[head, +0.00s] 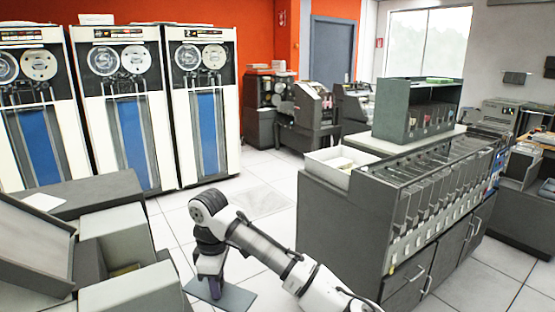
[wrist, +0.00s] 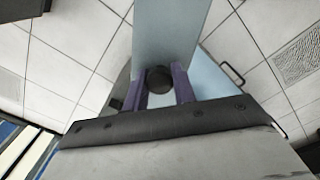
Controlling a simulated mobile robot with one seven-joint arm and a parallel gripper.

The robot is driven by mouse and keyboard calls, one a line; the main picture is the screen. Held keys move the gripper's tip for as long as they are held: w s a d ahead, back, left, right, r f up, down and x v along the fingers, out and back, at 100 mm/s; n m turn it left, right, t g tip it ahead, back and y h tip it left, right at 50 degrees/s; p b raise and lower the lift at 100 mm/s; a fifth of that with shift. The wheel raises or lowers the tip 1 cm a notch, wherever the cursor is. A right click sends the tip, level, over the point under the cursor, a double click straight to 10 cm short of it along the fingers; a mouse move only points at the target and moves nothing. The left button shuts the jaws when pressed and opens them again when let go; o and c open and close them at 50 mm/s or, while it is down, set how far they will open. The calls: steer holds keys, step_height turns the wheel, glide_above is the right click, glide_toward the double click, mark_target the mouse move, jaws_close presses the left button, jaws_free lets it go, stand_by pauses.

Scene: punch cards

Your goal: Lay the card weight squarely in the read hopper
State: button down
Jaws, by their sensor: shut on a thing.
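The card weight (head: 236,298) is a flat blue-grey plate with a dark round knob. It hangs roughly level below my gripper (head: 211,284) in the head view, over the floor. In the wrist view the plate (wrist: 168,35) reaches up past the purple fingers (wrist: 159,88), which are shut on its knob. At the lower left of the head view, a grey machine has a light-walled open bay (head: 118,237), apparently the read hopper. Something pale yellowish shows low inside it. The weight is to the right of this bay, apart from it. The bay's floor is partly hidden.
A sloped grey cover (head: 30,250) and a pale card (head: 43,201) are on the left machine. A long card sorter (head: 335,225) with an open white tray (head: 340,165) stands to the right. Tape drives (head: 122,110) line the back left. Tiled floor lies between.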

steer(key=w+d+f+m+b, duration=0.1)
steer(key=d+f+m, duration=0.35)
steer(key=f, duration=0.65)
steer(key=w+d+f+m+b, duration=0.2)
steer(key=d+f+m, duration=0.3)
steer(key=f, duration=0.7)
steer(key=s+d+f+m, duration=0.1)
steer(key=s+f+m, duration=0.1)
steer(key=f, duration=0.5)
steer(key=s+d+f+m+b, duration=0.1)
steer(key=s+d+f+m, duration=0.1)
steer(key=s+f, duration=0.3)
steer(key=s+d+f+m+b, duration=0.1)
steer(key=s+f+m, duration=0.3)
steer(key=f, duration=0.5)
steer(key=shift+d+f, duration=0.3)
steer(key=shift+s+d, duration=0.1)
steer(key=shift+s, duration=0.05)
